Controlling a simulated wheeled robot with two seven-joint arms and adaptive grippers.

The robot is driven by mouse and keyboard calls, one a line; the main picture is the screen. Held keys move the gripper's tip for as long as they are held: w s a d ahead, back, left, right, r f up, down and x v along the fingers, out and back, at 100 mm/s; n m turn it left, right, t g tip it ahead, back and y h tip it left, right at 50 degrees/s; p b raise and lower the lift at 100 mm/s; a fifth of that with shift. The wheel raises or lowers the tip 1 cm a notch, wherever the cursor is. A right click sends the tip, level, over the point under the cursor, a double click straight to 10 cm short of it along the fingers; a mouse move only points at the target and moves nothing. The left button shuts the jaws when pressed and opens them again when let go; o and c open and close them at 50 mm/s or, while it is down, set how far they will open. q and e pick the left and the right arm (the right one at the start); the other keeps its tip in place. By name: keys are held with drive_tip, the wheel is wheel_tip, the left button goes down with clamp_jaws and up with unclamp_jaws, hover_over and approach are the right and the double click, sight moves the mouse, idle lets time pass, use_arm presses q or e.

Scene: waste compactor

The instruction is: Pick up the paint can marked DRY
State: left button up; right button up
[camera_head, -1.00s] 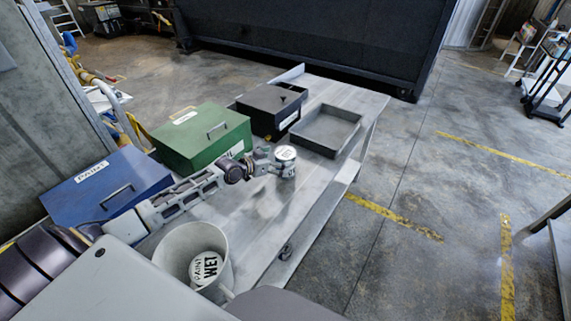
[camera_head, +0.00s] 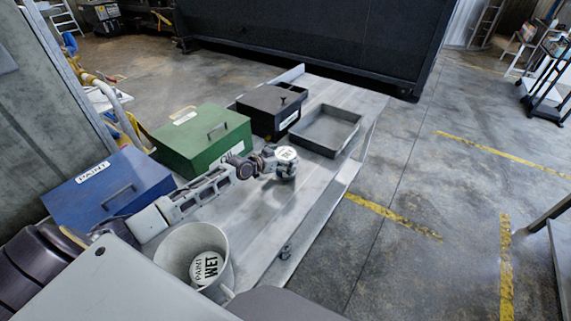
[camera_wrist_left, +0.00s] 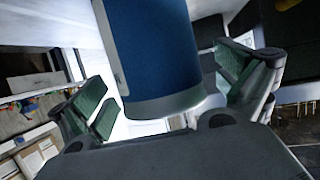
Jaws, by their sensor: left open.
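A small paint can (camera_head: 287,154) with a white lid stands upright on the grey table; the dark print on its lid is too small to read surely. In the left wrist view the can (camera_wrist_left: 155,45) has a blue side and a pale rim. My left gripper (camera_head: 281,168) is open, with its green-padded fingers (camera_wrist_left: 165,95) on either side of the can; I see no clear grip. Another can (camera_head: 207,267), marked WET PAINT, lies in a pale bucket (camera_head: 172,237) at the near end. My right gripper is not in view.
A blue box (camera_head: 75,205), a green box (camera_head: 185,150) and a black box (camera_head: 262,100) line the table's left side. An open grey tray (camera_head: 352,145) sits beyond the can. The table (camera_head: 262,225) is bare between can and bucket.

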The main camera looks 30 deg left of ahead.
use_arm(q)
drive_tip(key=shift+w+d+f, duration=0.15)
drive_tip(key=shift+w, duration=0.25)
drive_tip(key=c, duration=1.4)
drive_tip(key=shift+r, duration=0.25)
drive_tip(key=shift+r+b, duration=0.3)
drive_tip(key=shift+r, duration=4.55)
